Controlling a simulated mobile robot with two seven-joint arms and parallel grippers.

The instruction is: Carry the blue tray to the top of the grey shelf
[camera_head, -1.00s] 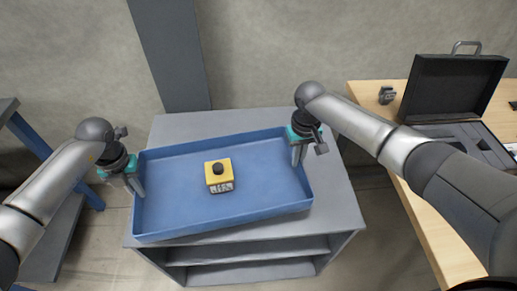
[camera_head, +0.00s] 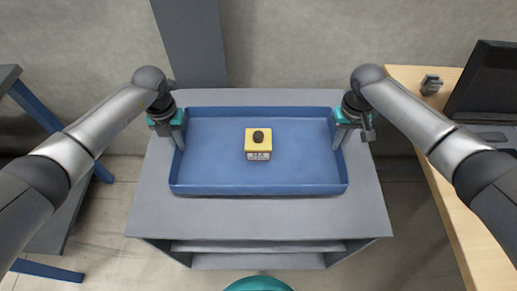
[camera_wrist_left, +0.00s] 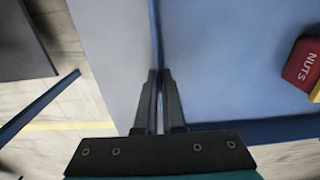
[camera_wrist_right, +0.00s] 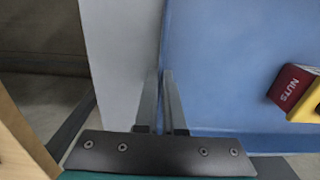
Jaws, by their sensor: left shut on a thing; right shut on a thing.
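The blue tray (camera_head: 215,180) is over the top of the grey shelf (camera_head: 290,215), square to it and towards its back. I cannot tell whether it rests on the top or hangs just above it. My left gripper (camera_head: 179,138) is shut on the tray's left wall, which also shows between the fingers in the left wrist view (camera_wrist_left: 158,95). My right gripper (camera_head: 340,138) is shut on the right wall, as the right wrist view (camera_wrist_right: 163,95) shows. A yellow box (camera_head: 258,144) with a dark round top stands inside the tray.
A wooden table (camera_head: 440,190) on the right holds a black case (camera_head: 485,85) and a small grey object (camera_head: 431,85). A grey and blue rack (camera_head: 50,215) stands at the left. A grey column (camera_head: 190,45) rises behind the shelf. The shelf's front strip is bare.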

